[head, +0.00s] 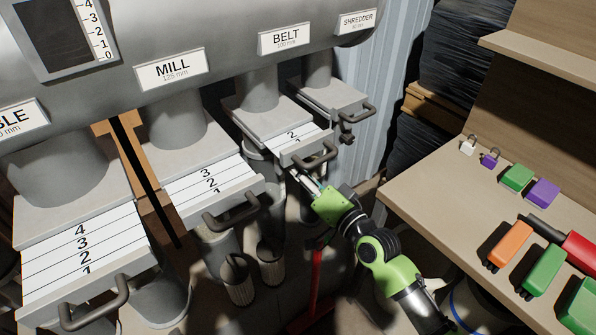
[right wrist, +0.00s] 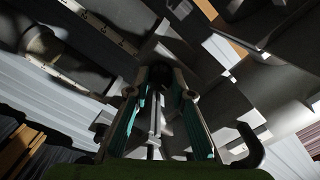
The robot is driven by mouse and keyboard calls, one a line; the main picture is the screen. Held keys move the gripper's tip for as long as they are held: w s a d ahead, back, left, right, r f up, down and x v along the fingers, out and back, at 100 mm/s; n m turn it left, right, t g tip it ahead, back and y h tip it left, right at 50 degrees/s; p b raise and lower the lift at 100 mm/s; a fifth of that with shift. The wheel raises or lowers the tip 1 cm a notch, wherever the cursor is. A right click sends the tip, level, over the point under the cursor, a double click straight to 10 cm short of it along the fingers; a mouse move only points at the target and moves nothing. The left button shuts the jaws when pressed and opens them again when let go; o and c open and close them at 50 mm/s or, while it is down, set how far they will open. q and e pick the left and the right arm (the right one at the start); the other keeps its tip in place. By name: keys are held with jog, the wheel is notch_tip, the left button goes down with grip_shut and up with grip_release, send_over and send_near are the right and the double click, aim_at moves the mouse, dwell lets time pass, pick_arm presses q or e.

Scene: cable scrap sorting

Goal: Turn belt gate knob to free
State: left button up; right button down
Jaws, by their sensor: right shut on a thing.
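The belt gate (head: 284,148) is a grey slide plate with a white numbered scale and a dark handle (head: 318,157), under the BELT label (head: 284,39). It is pulled partly out, with numbers 1 and 2 showing. My right gripper (head: 297,174) reaches up from below, just under the gate's front, left of the handle. In the right wrist view its two fingers are shut on a small dark knob (right wrist: 160,73) under the gate. The knob is mostly hidden by the fingers, and its turn angle cannot be told. My left gripper is not in view.
The mill gate (head: 212,186) and another gate (head: 85,262) stick out at left; the shredder gate (head: 330,97) is behind right, with its own dark knob (head: 347,137). A bench (head: 420,187) with padlocks and coloured blocks stands at right.

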jog(key=shift+n, duration=0.7)
jog(key=c, duration=1.8)
grip_release()
jog(key=v, duration=1.2)
jog(key=shift+f, duration=0.15)
